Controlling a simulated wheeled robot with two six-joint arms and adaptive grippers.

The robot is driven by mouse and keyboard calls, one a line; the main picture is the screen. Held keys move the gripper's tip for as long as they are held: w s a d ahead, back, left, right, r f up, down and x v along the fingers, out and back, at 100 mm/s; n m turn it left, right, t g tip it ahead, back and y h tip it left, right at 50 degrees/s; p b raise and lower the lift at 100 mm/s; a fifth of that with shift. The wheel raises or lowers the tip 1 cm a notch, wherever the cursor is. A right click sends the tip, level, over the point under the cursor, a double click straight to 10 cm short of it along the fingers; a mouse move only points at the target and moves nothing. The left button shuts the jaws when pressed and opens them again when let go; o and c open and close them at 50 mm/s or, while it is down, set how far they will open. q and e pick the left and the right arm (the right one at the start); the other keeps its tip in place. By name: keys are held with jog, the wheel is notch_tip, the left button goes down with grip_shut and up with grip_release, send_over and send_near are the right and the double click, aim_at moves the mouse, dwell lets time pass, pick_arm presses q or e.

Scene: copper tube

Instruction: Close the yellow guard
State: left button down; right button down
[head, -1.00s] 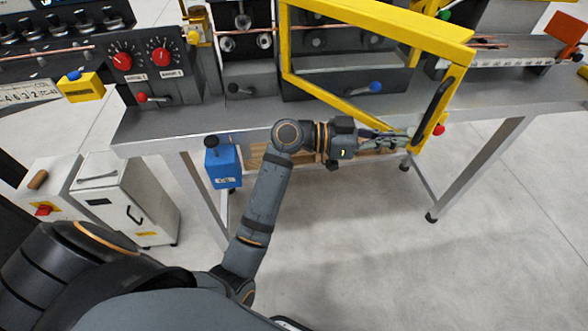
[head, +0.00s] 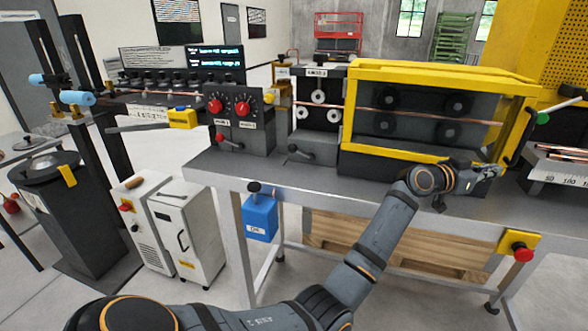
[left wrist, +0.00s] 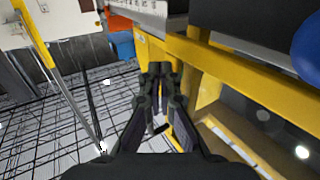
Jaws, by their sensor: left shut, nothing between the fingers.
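The yellow guard (head: 385,152) is a frame with a clear pane. In the head view it hangs down in front of the rollers (head: 454,103), with its lower bar low over the bench. I cannot tell whether it sits fully against the machine. My left gripper (head: 497,171) is at the guard's lower right corner, shut and empty. In the left wrist view its fingertips (left wrist: 160,69) are together beside a yellow bar (left wrist: 240,68). Contact with the bar is unclear. The guard's black handle is partly hidden near the gripper. My right gripper is out of view.
The bench (head: 310,188) carries a dial box (head: 238,120) and a straightening unit (head: 318,110) left of the guard. A copper tube runs through the rollers. A red emergency button (head: 522,252) is on the bench's front right. A blue box (head: 259,217) hangs at front left.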

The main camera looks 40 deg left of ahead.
aim_at(487, 162)
pick_arm(q)
jog(key=shift+n+t+y, duration=0.5)
jog(key=shift+n+y, duration=0.1)
jog(key=shift+y, duration=0.2)
jog(key=w, duration=0.2)
jog(key=w+a, duration=0.1)
jog(key=w, duration=0.1)
jog(key=shift+a, duration=0.1)
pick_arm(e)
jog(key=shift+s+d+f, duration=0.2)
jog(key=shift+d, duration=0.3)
pick_arm(q)
jog(key=shift+r, duration=0.15)
